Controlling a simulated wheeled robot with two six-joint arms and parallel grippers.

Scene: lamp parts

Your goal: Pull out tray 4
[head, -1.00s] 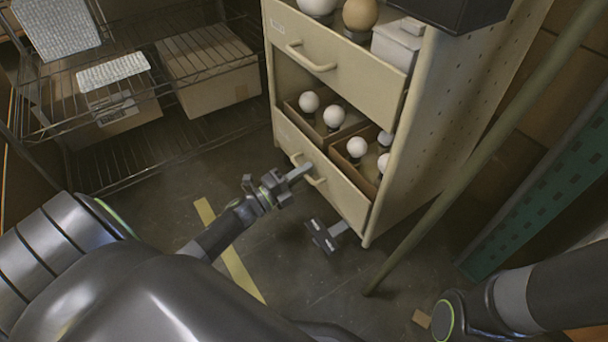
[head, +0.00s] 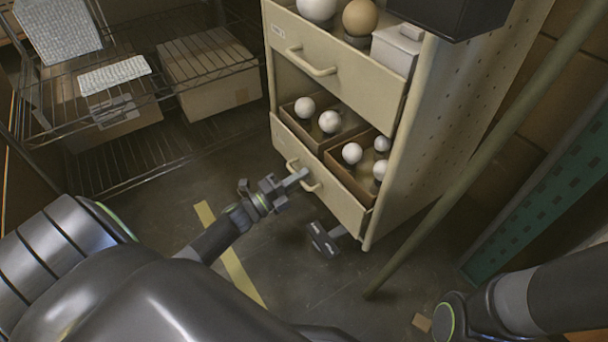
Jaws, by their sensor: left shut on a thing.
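A cream cabinet holds a lower drawer (head: 334,203), which I take to be tray 4; I see no number on it. This drawer stands partly out and holds white round bulbs in brown boxes.
An upper drawer (head: 328,60) stands out above, with bulbs and a white box (head: 397,47). A small dark fitting (head: 323,240) sits low before the cabinet. A slanted pole (head: 470,165) stands right; a wire shelf with boxes (head: 208,75) stands left. Floor before the drawer is mostly clear.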

